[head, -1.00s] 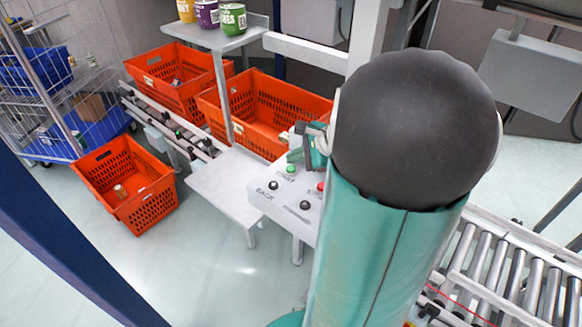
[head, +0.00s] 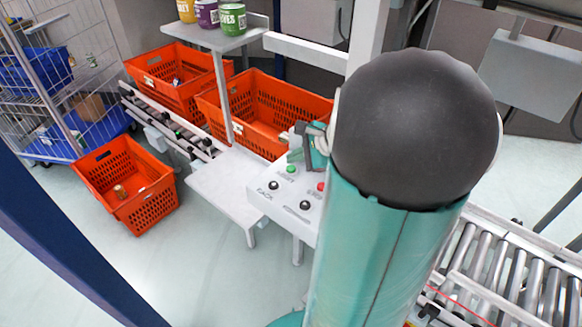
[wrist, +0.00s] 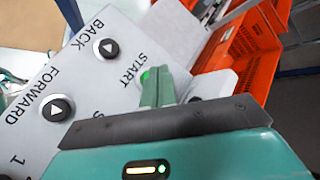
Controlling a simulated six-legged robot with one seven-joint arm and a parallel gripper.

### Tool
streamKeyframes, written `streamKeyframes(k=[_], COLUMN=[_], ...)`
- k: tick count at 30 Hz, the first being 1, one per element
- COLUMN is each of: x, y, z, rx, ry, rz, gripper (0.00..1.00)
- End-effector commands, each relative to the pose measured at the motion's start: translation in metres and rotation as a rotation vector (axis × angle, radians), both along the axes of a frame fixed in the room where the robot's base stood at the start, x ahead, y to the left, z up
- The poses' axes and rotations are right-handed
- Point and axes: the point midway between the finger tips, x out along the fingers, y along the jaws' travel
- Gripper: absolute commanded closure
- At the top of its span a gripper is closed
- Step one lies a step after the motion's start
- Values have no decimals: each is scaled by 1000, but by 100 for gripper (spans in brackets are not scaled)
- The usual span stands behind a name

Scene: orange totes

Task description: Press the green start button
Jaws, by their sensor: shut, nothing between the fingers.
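The green start button (head: 291,169) sits at the upper left of a pale control panel (head: 262,199), beside black buttons and a red button (head: 321,187). In the wrist view the green button (wrist: 146,76) shows by the word START, partly covered by my fingers. My gripper (head: 294,156) is shut and empty, its green fingertips just behind the button in the head view. In the wrist view my gripper (wrist: 153,76) has its tips right at the button. I cannot tell whether they touch it.
Orange totes (head: 262,100) stand on a roller conveyor behind the panel. Another orange tote (head: 150,210) is on the floor at left. A shelf (head: 205,36) with several cans is above the conveyor. A metal roller track (head: 515,275) lies at right.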

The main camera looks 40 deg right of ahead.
Motion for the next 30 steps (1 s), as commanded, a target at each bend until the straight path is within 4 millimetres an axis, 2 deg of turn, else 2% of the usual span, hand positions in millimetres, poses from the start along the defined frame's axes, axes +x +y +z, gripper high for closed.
streamKeyframes(k=[9, 30], x=[0, 0], y=[0, 0], z=[-9, -12], rx=[1, 1], ry=[0, 0], rz=[-1, -1], gripper=[100, 100])
